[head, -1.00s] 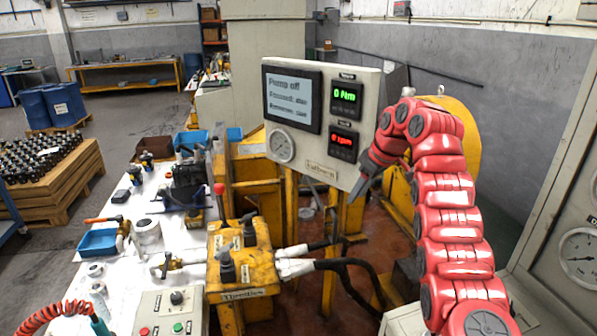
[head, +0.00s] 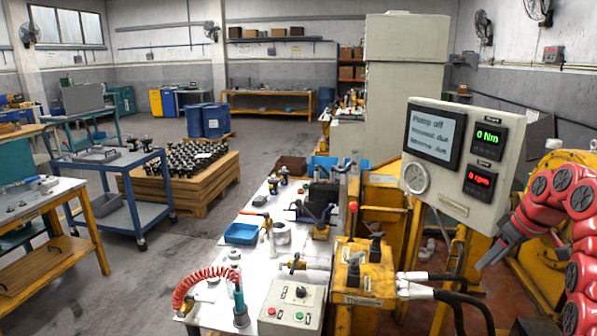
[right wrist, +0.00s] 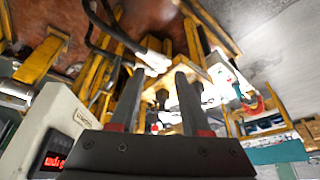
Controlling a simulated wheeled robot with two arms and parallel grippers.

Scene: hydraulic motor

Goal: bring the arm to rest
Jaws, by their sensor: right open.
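My right arm (head: 578,215) is red and bent at the right edge of the head view. Its gripper (head: 484,262) points down and left, in front of and below the display panel (head: 455,160). In the right wrist view the two dark fingers of the right gripper (right wrist: 185,95) stand apart, with nothing held between them. The panel shows "Pump off", 0 Nm and 0 rpm; a corner of it also shows in the right wrist view (right wrist: 62,128). My left gripper is not in view.
A yellow valve block (head: 362,272) with levers and hoses stands left of the gripper. A white bench (head: 262,262) holds tools, a blue tray (head: 241,234) and a button box (head: 291,306). A blue cart (head: 110,170) and a wooden crate (head: 185,185) stand left. Floor between is open.

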